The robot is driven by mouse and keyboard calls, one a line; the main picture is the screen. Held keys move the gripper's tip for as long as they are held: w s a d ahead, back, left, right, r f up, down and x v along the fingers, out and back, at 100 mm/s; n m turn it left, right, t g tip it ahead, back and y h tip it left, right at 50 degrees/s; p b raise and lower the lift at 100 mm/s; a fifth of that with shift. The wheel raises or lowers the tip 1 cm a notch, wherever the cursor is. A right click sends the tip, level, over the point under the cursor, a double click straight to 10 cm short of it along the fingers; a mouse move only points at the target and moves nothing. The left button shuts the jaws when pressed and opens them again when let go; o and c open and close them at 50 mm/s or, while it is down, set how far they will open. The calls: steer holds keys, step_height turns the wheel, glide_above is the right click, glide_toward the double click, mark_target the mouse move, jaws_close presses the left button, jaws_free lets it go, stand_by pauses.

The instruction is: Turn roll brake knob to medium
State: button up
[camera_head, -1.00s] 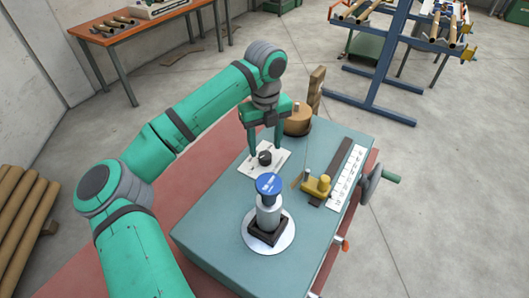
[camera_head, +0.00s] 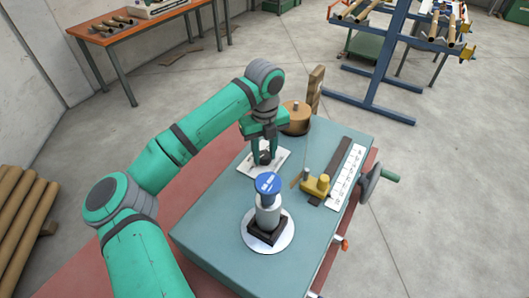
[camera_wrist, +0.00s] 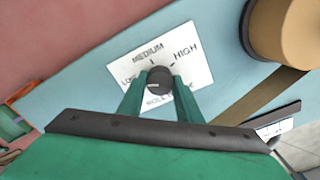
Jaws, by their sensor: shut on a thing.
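The roll brake knob (camera_wrist: 159,79) is a small dark round knob on a white plate (camera_wrist: 199,74) marked LOW, MEDIUM and HIGH in the wrist view. A light pointer line on the knob lies toward the LOW side. My gripper (camera_wrist: 159,88) reaches down over the plate with its green fingers on either side of the knob, shut on it. In the head view my gripper (camera_head: 264,160) hides part of the knob and of the plate (camera_head: 246,167).
A blue-capped cylinder (camera_head: 267,205) stands on a round disc on the teal machine top (camera_head: 215,215), close in front of the plate. A brown wooden drum (camera_head: 297,117) stands behind. A yellow slider (camera_head: 317,186) and a white scale (camera_head: 346,176) lie to the right.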

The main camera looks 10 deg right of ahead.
mark_target(264, 154)
steer(key=shift+m, duration=0.3)
steer(key=m, duration=1.3)
stand_by(0.6)
steer(key=o, duration=1)
steer(key=shift+o, duration=0.2)
steer(key=shift+r, duration=0.1)
step_height(264, 154, up, 11)
